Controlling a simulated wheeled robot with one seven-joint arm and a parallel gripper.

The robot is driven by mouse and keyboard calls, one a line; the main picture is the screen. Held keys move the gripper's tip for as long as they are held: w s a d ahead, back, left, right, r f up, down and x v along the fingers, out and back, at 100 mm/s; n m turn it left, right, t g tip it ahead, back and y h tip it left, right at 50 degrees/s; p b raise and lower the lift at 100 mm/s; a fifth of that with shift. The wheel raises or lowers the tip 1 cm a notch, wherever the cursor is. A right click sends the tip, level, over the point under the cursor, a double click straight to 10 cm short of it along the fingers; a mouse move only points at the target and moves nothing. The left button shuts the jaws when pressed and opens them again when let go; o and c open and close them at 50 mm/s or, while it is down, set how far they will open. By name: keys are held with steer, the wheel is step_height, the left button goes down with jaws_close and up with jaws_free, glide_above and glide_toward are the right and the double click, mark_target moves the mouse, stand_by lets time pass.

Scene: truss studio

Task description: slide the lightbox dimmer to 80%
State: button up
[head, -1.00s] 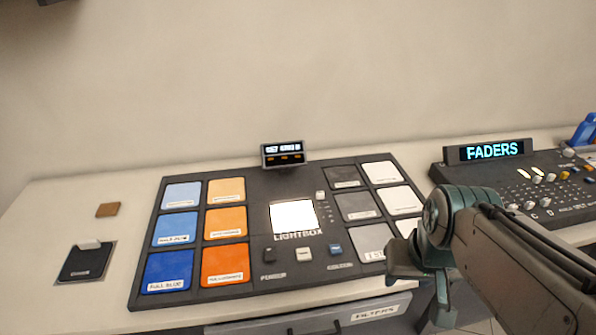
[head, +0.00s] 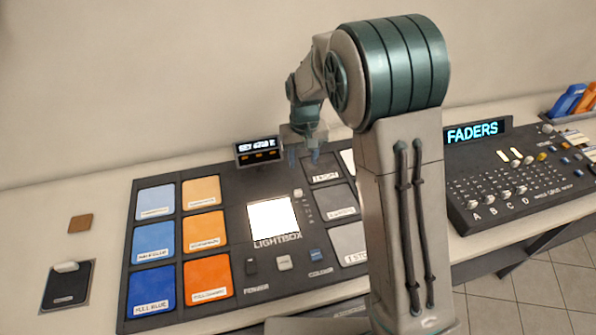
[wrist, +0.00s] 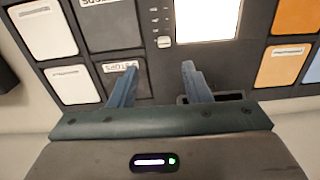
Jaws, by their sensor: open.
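The lightbox panel (head: 250,198) lies on the counter with its square screen (head: 272,218) lit white. The dimmer knob (head: 298,192), small and pale, sits at the far end of a short scale right of the screen. It also shows in the wrist view (wrist: 163,41), beside the tick marks. My gripper (head: 303,158) is open and empty above the back of the panel. In the wrist view its fingers (wrist: 160,68) point toward the knob, which lies just beyond and between the tips, apart from them.
A small display (head: 258,150) stands at the panel's back edge, close left of my gripper; its text is blurred. Blue, orange and grey filter tiles flank the screen. The faders console (head: 515,180) is at the right. My arm hides the panel's right side.

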mark_target(299, 191)
steer(key=f+b, duration=0.2)
steer(key=f, duration=0.3)
steer(key=w+f+b, duration=0.1)
steer(key=f+b, duration=0.2)
steer(key=f, duration=0.2)
steer(key=a+f+b, duration=0.1)
steer(key=f+b, duration=0.2)
steer(key=f, duration=0.2)
steer(key=shift+w+a, duration=0.1)
steer(key=shift+w, duration=0.2)
steer(key=shift+r, duration=0.1)
jaws_close()
steer(key=shift+s, duration=0.1)
